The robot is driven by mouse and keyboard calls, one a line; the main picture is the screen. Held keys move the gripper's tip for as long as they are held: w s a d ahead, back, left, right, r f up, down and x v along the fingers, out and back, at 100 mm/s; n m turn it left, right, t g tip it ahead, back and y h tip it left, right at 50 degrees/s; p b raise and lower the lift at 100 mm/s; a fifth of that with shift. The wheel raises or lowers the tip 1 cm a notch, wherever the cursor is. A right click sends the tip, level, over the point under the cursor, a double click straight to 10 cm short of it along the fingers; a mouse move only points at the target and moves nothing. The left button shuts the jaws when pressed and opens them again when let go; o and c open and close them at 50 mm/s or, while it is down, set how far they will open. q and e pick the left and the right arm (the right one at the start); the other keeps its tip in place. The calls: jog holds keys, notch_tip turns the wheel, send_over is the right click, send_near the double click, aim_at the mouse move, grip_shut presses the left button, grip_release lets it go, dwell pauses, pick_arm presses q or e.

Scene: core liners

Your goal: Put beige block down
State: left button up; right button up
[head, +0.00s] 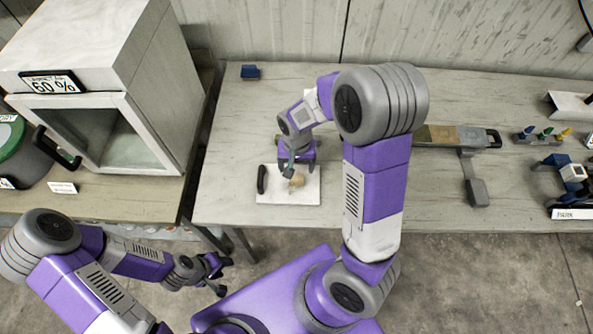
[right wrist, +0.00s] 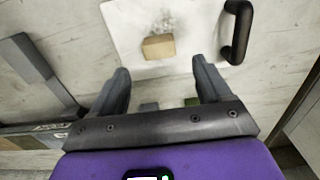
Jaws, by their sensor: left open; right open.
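The beige block (head: 297,180) sits on a white board (head: 275,196) with a black handle (head: 262,179) at its left side. In the right wrist view the block (right wrist: 158,47) lies on the white board (right wrist: 125,22), beyond the fingertips and between their lines. My right gripper (head: 293,170) is above the board, open and empty; its two fingers also show in the right wrist view (right wrist: 162,78), apart from the block. My left gripper (head: 218,275) is open and empty, low in front of the table.
A grey cabinet (head: 120,140) with a 60 % sign stands at the left. A small blue block (head: 250,72) is at the table's back edge. A long board with a dark handle (head: 455,136) and coloured small items (head: 540,133) lie to the right.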

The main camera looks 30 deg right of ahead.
aim_at(297, 176)
pick_arm(q)
jog(key=shift+r+p, duration=0.35)
jog(key=shift+r, duration=0.15)
pick_arm(e)
notch_tip(297, 176, up, 5)
